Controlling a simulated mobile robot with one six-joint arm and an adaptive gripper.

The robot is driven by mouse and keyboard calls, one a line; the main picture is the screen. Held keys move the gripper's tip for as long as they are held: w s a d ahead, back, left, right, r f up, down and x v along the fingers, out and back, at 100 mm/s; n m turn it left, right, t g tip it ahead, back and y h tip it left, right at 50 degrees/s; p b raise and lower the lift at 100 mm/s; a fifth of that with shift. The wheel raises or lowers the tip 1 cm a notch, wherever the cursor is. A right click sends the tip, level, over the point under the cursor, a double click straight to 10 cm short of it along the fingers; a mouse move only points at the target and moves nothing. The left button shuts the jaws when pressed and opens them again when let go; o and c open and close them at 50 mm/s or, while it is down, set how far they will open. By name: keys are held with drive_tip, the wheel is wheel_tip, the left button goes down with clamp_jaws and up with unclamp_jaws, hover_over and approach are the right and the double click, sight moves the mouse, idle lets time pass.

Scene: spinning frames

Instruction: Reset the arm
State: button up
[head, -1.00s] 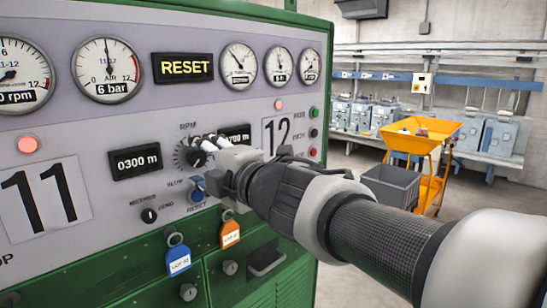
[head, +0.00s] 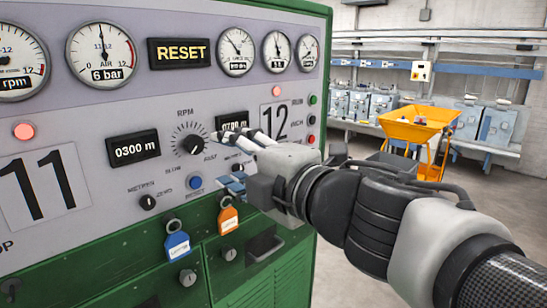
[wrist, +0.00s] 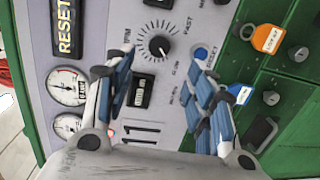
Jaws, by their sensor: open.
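My gripper (head: 222,160) is open and empty in front of the panel, right of the black RPM dial (head: 190,145). Its blue-padded fingers are spread in the wrist view (wrist: 158,85), where the dial (wrist: 157,46) shows beyond and between the fingertips. Nothing is between the pads, and the fingers look apart from the panel. The blue RESET button (head: 195,183) is just left of the lower finger in the head view. It also shows in the wrist view (wrist: 201,53). The display (head: 180,53) reads RESET. My upper finger partly covers the right-hand metre counter.
Blue (head: 178,246) and orange (head: 229,221) tags hang below the panel on the green cabinet (head: 120,240). A yellow hopper cart (head: 415,130) stands behind my arm on the right.

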drive_tip(key=d+f+m+t+h, duration=0.1)
drive_tip(key=d+f+m+h, duration=0.45)
drive_tip(key=d+m, duration=0.45)
drive_tip(key=d+f+m+h, duration=0.5)
drive_tip(key=d+m+h, duration=0.2)
drive_tip(key=d, duration=0.5)
drive_tip(key=s+d+f+m+g, duration=0.1)
drive_tip(key=s+f+m+g, duration=0.7)
drive_tip(key=s+f, duration=0.8)
drive_tip(key=s+m, duration=0.2)
drive_tip(key=s, duration=0.1)
drive_tip(key=shift+s+f+g, duration=0.2)
drive_tip(key=shift+f+g, duration=0.15)
drive_tip(key=shift+g, duration=0.05)
drive_tip(key=shift+d+y, duration=0.1)
drive_tip(key=shift+y, duration=0.15)
drive_tip(key=shift+c, duration=0.5)
